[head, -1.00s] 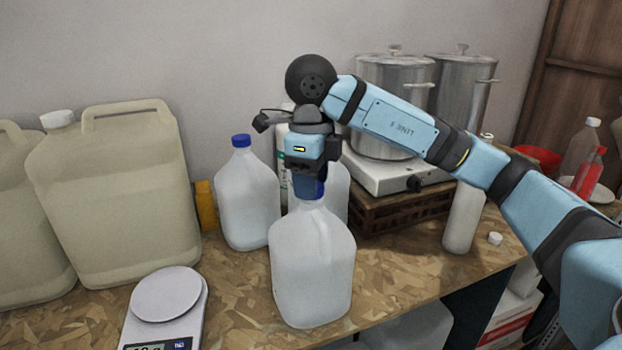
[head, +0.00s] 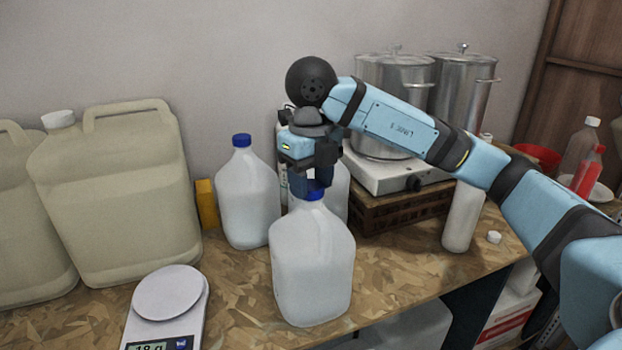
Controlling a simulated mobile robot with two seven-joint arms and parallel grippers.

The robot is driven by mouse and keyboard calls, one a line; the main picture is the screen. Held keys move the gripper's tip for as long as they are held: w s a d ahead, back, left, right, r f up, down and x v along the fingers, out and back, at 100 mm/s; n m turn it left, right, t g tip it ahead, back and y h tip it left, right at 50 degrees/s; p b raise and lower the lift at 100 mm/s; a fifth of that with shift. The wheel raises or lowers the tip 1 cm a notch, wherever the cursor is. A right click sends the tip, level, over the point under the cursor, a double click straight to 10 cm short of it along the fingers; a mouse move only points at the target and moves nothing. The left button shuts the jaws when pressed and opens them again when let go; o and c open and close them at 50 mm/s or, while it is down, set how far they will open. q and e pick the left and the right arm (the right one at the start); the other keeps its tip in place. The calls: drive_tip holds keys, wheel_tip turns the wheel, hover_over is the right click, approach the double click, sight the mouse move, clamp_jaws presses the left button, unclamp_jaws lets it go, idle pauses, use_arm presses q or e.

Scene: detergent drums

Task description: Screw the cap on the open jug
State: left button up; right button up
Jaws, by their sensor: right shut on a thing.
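The front jug (head: 312,268), translucent white with a handle, stands upright near the table's front edge. A blue cap (head: 314,192) sits at its mouth, upright as far as I can see. My right gripper (head: 313,182) points down from above, shut on the cap at the jug's neck. The fingers partly hide the cap, so I cannot tell how far it is threaded. My left gripper is out of view.
A blue-capped jug (head: 247,200) stands behind left, and another jug (head: 335,195) is partly hidden behind the gripper. A kitchen scale (head: 166,295) and large beige canisters (head: 120,195) are at left. A hot plate (head: 395,172) with steel pots is behind right. A white bottle (head: 462,218) stands right.

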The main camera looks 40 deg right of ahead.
drive_tip(key=m, duration=0.2)
drive_tip(key=shift+m+p, duration=0.35)
drive_tip(key=shift+m, duration=0.05)
drive_tip(key=m, duration=0.2)
drive_tip(key=shift+f+m, duration=0.15)
drive_tip(key=shift+m, duration=0.15)
drive_tip(key=m+p, duration=0.1)
drive_tip(key=m, duration=0.4)
drive_tip(key=shift+m+p, duration=0.35)
drive_tip(key=shift+m, duration=0.05)
drive_tip(key=o, duration=0.7)
drive_tip(key=shift+o, duration=0.4)
